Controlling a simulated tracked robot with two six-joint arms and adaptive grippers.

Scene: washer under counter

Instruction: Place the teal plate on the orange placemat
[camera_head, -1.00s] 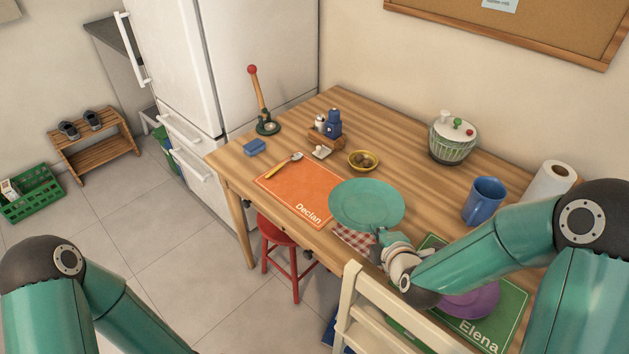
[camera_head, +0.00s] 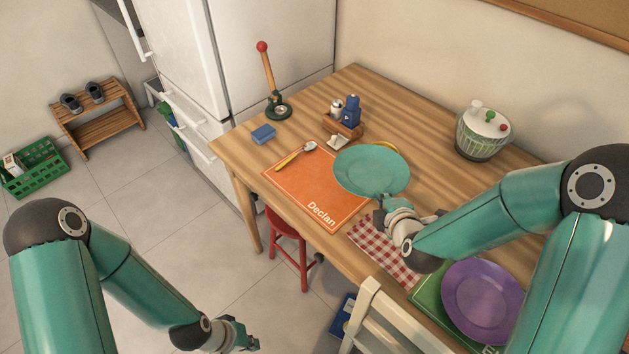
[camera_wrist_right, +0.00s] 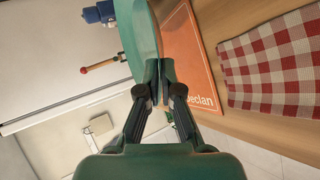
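The teal plate (camera_head: 372,169) is held by its near rim in my right gripper (camera_head: 381,208), above the table at the right edge of the orange placemat. The right wrist view shows the fingers (camera_wrist_right: 158,75) closed on the plate (camera_wrist_right: 140,38). The orange placemat (camera_head: 312,194), marked "Declan", lies on the table, also seen in the right wrist view (camera_wrist_right: 188,60). The plate hides a little of its right side. My left gripper (camera_head: 250,342) is low at the bottom of the head view, away from the table; its fingers are too small to judge.
A spoon (camera_head: 296,154) lies on the placemat's far left part. A red checked cloth (camera_head: 380,250) and a purple plate (camera_head: 480,298) are to the right. A condiment caddy (camera_head: 345,128) stands behind. A white chair (camera_head: 385,318) is at the near side.

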